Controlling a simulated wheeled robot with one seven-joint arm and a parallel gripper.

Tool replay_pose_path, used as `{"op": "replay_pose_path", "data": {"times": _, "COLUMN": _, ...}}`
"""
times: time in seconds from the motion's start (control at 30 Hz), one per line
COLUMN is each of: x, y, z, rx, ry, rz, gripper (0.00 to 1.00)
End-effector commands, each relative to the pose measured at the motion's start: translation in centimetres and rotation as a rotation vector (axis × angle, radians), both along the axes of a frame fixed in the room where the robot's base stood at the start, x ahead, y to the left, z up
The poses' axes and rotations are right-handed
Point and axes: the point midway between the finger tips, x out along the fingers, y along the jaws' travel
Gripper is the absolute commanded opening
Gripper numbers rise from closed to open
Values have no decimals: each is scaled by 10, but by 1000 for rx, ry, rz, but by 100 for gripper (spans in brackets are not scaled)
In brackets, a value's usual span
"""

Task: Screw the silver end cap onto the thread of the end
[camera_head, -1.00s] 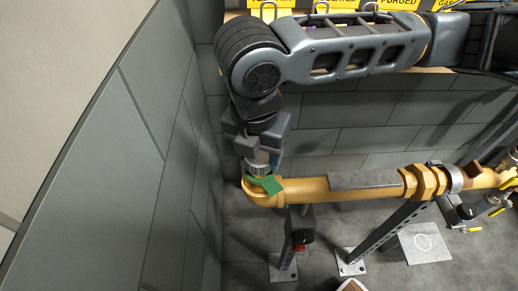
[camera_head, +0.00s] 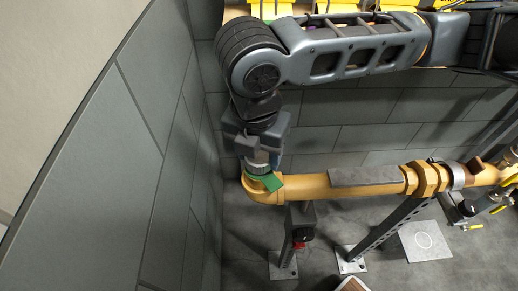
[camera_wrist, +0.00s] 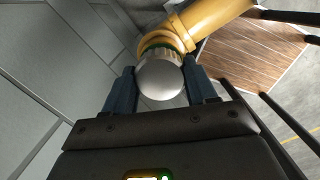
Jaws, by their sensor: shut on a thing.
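The silver end cap (camera_wrist: 160,80) is between the two blue-grey fingers of my gripper (camera_wrist: 158,88) in the wrist view, and the fingers are shut on it. In the head view the cap (camera_head: 258,158) shows just below my gripper (camera_head: 257,150), over the upturned left end of the yellow pipe (camera_head: 310,186). The cap looks in line with the pipe end.
A grey tiled wall (camera_head: 160,150) stands close on the left. A grey flat plate (camera_head: 365,176) lies along the pipe. Posts with floor plates (camera_head: 350,254) support the pipe. A brown slatted surface (camera_wrist: 255,45) shows in the wrist view.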

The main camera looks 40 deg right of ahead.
Motion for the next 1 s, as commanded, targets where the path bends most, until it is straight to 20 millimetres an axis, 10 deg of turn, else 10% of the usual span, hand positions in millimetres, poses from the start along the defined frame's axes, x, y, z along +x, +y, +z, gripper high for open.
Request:
{"op": "replay_pose_path", "data": {"times": 0.3, "x": 0, "y": 0, "z": -7, "rx": 0, "ry": 0, "rz": 0, "gripper": 20}}
{"op": "replay_pose_path", "data": {"times": 0.33, "x": 0, "y": 0, "z": -6, "rx": 0, "ry": 0, "rz": 0, "gripper": 58}}
{"op": "replay_pose_path", "data": {"times": 0.63, "x": 0, "y": 0, "z": -6, "rx": 0, "ry": 0, "rz": 0, "gripper": 86}}
{"op": "replay_pose_path", "data": {"times": 1.0, "x": 0, "y": 0, "z": -6, "rx": 0, "ry": 0, "rz": 0, "gripper": 66}}
